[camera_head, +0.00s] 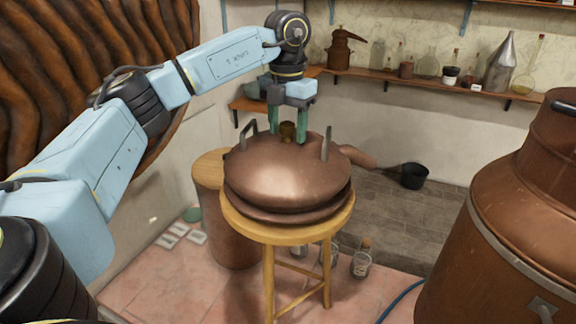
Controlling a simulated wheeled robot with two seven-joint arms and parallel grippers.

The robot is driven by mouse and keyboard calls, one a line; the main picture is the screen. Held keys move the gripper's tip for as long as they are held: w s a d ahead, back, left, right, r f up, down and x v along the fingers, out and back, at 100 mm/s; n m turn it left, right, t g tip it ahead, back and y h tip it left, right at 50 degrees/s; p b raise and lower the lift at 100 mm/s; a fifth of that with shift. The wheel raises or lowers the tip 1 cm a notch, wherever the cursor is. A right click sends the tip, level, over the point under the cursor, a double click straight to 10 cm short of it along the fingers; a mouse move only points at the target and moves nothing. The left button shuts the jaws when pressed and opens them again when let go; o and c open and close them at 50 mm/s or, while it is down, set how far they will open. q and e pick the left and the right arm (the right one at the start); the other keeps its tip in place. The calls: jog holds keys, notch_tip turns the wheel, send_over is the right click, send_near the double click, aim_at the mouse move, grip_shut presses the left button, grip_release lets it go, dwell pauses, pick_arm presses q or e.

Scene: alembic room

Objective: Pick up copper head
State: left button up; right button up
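The copper head (287,178) is a wide, rounded copper lid with two upright dark handles and a short brassy neck (287,131) on top. It rests on a round wooden stool (237,222). A copper spout sticks out at its right. My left gripper (288,136) comes down from above with its green fingers apart, one on each side of the neck. I cannot tell whether the fingers touch it. My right gripper does not show.
A large copper pot (505,240) stands at the right front. A copper drum (222,215) with a wooden top is behind the stool at left. Glass jars (361,264) stand on the floor below. A black bucket (413,176) and a shelf (425,80) of vessels are behind.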

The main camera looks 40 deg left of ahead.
pick_arm(q)
grip_shut()
dwell(1.1)
jog(key=shift+w+r, duration=0.1)
